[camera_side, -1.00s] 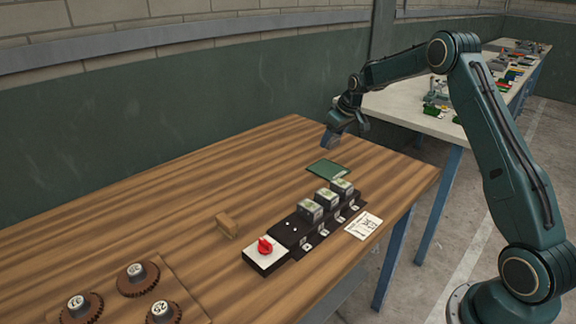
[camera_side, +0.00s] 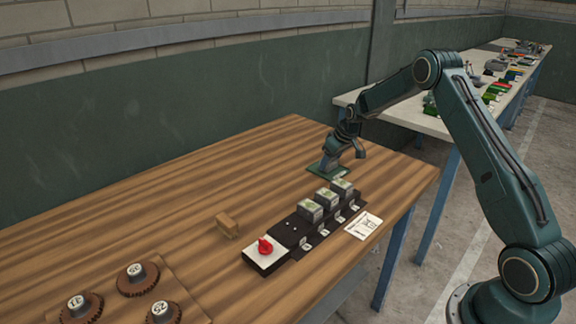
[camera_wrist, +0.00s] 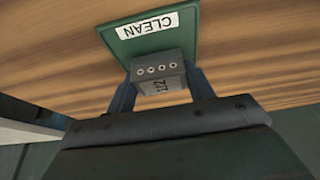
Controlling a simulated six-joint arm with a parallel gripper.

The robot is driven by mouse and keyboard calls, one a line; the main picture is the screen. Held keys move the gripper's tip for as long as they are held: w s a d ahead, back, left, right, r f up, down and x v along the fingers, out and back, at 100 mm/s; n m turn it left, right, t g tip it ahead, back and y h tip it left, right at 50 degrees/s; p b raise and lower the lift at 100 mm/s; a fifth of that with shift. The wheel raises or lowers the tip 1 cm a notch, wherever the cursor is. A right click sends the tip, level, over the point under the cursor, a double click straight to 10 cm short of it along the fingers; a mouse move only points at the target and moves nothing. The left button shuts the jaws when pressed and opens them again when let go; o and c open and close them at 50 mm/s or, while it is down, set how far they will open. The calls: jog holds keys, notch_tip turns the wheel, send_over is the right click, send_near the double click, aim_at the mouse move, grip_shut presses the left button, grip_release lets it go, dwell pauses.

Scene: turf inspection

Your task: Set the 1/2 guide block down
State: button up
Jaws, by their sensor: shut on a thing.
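A grey block (camera_wrist: 157,68) with a row of holes and a marking that looks like 1/2 sits between the fingers of my gripper (camera_wrist: 160,86) in the wrist view. My gripper is shut on it. A green pad (camera_wrist: 183,42) with a white CLEAN label (camera_wrist: 150,25) lies beyond and under the block. In the side view my gripper (camera_side: 331,161) is low over the green pad (camera_side: 313,172), which it partly hides. I cannot tell whether the block touches the pad.
A black rack (camera_side: 318,236) with several grey-green blocks (camera_side: 311,210) stands near the pad, with a red knob (camera_side: 265,246) at its end. A white card (camera_side: 363,226), a wooden block (camera_side: 227,224) and several gears (camera_side: 138,280) lie on the table. The table left of the pad is clear.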

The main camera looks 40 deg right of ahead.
jog(key=shift+f, duration=0.25)
jog(key=o, duration=1)
jog(key=shift+c, duration=0.2)
jog(key=v, duration=1.2)
jog(key=shift+r, duration=0.1)
